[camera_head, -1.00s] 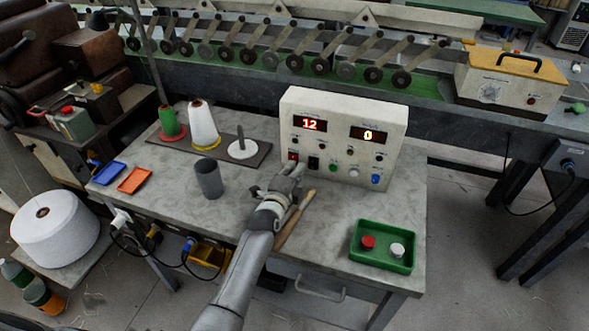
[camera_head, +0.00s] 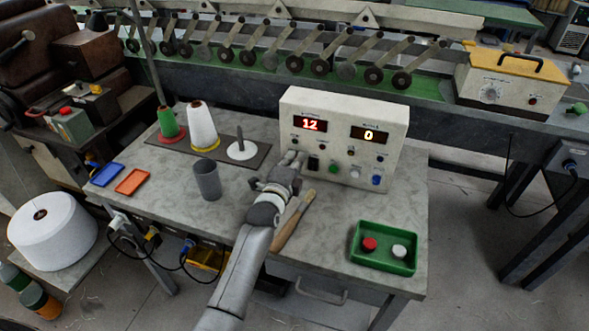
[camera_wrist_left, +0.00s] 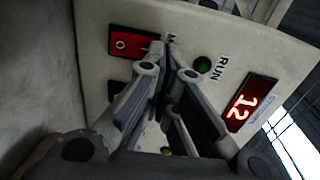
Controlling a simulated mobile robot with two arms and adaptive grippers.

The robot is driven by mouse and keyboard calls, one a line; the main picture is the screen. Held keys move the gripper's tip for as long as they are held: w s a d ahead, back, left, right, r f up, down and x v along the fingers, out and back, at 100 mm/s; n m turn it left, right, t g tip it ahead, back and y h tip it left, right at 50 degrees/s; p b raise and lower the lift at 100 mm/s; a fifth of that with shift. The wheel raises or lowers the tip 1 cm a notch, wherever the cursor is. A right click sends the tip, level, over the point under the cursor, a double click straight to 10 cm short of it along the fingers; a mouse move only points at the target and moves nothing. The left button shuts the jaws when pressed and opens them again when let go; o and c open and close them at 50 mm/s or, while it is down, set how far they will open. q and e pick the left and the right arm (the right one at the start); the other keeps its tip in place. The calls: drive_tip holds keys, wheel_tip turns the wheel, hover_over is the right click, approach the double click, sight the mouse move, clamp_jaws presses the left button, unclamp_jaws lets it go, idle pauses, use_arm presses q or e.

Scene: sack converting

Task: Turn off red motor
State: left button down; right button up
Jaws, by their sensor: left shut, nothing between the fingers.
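The white control box (camera_head: 342,132) stands at the back of the grey table, with red displays reading 12 on the left and 0 on the right. In the left wrist view, the red rocker switch (camera_wrist_left: 131,43) has an O end and an I end. My left gripper (camera_head: 294,158) is shut and empty at the lower left of the box front. In the wrist view, its fingertips overlap the I end of the red switch; I cannot tell whether they touch it. In the head view, the gripper hides this switch. A green RUN lamp (camera_wrist_left: 203,64) is beside it. My right gripper is out of view.
A black switch (camera_head: 314,164) sits right of the gripper, then several buttons. A wooden-handled brush (camera_head: 291,222) lies beside my left arm. A grey cup (camera_head: 207,180) stands to the left. A green tray (camera_head: 384,249) with red and white pieces is at front right.

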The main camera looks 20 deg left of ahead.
sight(298, 136)
use_arm(q)
wheel_tip(298, 136, up, 6)
drive_tip(key=shift+s+r, duration=0.1)
idle(0.4)
